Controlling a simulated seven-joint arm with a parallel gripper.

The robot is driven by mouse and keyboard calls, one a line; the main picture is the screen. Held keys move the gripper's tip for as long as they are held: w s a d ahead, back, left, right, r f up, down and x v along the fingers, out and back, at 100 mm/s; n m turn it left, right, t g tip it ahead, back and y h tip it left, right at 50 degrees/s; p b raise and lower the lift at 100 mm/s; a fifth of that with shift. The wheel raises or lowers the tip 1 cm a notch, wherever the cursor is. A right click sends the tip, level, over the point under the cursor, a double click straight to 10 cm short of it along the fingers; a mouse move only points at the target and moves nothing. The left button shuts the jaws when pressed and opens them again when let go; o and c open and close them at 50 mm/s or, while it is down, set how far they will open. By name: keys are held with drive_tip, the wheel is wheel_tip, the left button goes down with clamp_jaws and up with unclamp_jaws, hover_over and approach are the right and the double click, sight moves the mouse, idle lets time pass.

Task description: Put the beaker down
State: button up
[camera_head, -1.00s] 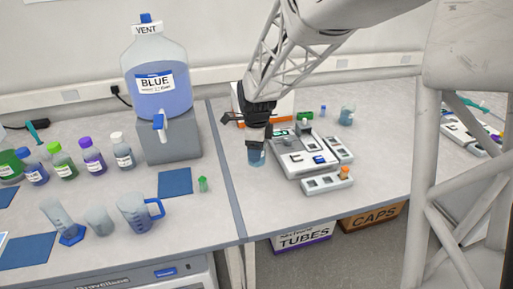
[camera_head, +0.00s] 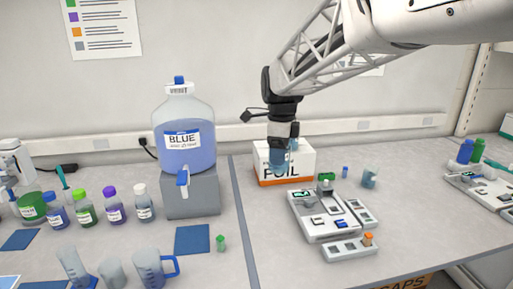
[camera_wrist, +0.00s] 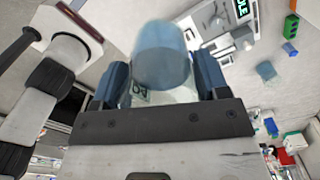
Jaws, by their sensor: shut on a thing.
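My gripper (camera_head: 283,150) is shut on a small clear blue-tinted beaker (camera_head: 287,162). It holds the beaker up in the air, in front of the white and orange foil box as the head view sees it. In the wrist view the beaker (camera_wrist: 163,55) sits between the two dark blue fingers of my gripper (camera_wrist: 162,85), blurred. The bench top (camera_head: 280,230) is below it. Whether the beaker holds liquid I cannot tell.
The foil box (camera_head: 305,165) stands at the back. A white instrument (camera_head: 322,214) stands on the bench to the right, with another beaker (camera_head: 369,178) behind it. A blue dispenser jug (camera_head: 184,140) on a grey block is at left. Bare bench lies left of the instrument.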

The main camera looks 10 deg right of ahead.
wheel_tip(320, 180, up, 5)
drive_tip(key=w+d+r, duration=0.1)
drive_tip(key=w+d, duration=0.2)
drive_tip(key=w, duration=0.9)
drive_tip(key=w+d+r, duration=0.1)
drive_tip(key=w+d, duration=0.1)
drive_tip(key=w, duration=1)
drive_tip(key=w+d+f, duration=0.1)
drive_tip(key=w+d, duration=0.1)
drive_tip(key=w, duration=0.5)
drive_tip(key=w+d+f, duration=0.1)
drive_tip(key=w+d, duration=0.2)
drive_tip(key=w, duration=0.5)
drive_tip(key=shift+s+a+f, duration=0.1)
drive_tip(key=shift+f, duration=1.25)
drive_tip(key=shift+s+a+f, duration=0.1)
drive_tip(key=shift+f, duration=1.25)
drive_tip(key=shift+f, duration=0.1)
drive_tip(key=shift+f, duration=3.05)
drive_tip(key=shift+f, duration=1.85)
drive_tip(key=shift+f, duration=0.15)
